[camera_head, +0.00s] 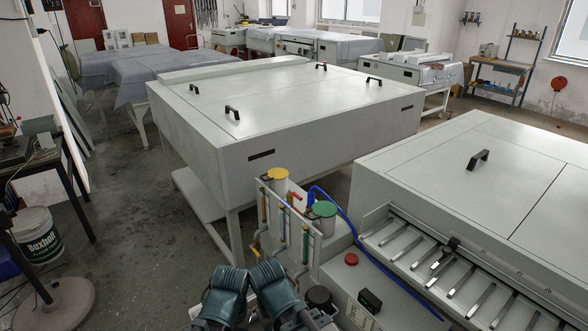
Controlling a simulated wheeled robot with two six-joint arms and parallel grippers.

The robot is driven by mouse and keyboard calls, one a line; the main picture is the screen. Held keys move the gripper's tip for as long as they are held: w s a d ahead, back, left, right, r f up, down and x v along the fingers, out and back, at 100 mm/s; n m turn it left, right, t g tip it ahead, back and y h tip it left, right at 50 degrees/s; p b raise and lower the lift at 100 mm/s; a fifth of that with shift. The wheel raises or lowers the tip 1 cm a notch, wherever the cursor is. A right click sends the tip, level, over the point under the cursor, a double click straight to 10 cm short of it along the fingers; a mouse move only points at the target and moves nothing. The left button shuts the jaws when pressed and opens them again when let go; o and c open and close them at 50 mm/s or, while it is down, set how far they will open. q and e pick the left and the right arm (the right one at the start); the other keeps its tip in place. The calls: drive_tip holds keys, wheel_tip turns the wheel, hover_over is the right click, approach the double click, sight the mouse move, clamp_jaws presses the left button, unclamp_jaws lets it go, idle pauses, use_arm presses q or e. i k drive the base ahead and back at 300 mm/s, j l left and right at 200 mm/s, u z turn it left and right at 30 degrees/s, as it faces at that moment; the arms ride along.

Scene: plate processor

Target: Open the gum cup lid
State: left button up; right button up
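Two white cups stand on the side of the plate processor at the lower middle. One has a yellow lid (277,174) and sits farther back and to the left. The other has a green lid (323,209) and sits nearer and to the right. Both lids appear to lie shut on their cups. I cannot read any label that tells which is the gum cup. Two dark teal parts of my arms show at the bottom edge, in front of and below the cups. No gripper fingers show.
A white panel with coloured pipes (284,222) stands by the cups, and a blue hose (345,222) runs past the green lid. A red button (351,259) sits on the processor at right. A large white machine (290,100) stands behind. Open floor lies left.

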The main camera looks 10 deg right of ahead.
sight(274, 174)
drive_tip(key=i+j+z, duration=0.1)
drive_tip(key=i+z, duration=0.3)
drive_tip(key=i+j+z, duration=0.2)
drive_tip(key=z, duration=0.15)
drive_tip(key=i+j+z, duration=0.4)
